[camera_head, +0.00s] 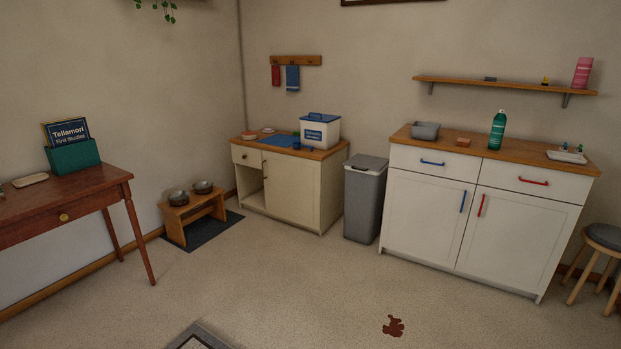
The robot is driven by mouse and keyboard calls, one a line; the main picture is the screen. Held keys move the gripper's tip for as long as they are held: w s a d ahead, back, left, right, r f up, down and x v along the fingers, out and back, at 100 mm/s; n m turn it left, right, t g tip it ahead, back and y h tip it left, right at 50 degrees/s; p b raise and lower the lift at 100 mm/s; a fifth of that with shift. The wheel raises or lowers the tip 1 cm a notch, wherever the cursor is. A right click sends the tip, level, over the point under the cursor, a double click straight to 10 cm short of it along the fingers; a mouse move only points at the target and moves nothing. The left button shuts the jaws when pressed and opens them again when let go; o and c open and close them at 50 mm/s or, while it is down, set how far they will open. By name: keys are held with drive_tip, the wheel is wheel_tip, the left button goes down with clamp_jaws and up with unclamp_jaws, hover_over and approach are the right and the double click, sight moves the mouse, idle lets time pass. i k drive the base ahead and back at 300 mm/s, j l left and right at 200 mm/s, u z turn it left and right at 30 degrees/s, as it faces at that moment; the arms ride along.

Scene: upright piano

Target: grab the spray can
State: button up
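A green can or bottle (498,130) with a pale band and a light cap stands upright on the wooden top of the white cabinet (420,205) at the right. It looks like the spray can, but its label is too small to read. My gripper is not in view.
A grey bin (364,200), grey basin (425,131), small tray (567,157) and stool (603,250) are near the cabinet. A low cabinet (300,190) and red-brown desk (70,205) stand left.

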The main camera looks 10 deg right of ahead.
sight(499, 125)
drive_tip(key=i+z, duration=0.1)
drive_tip(key=i, duration=0.5)
drive_tip(key=i+j+z, duration=0.15)
drive_tip(key=i, duration=0.45)
drive_tip(key=i+j+z, duration=0.1)
drive_tip(key=i, duration=0.55)
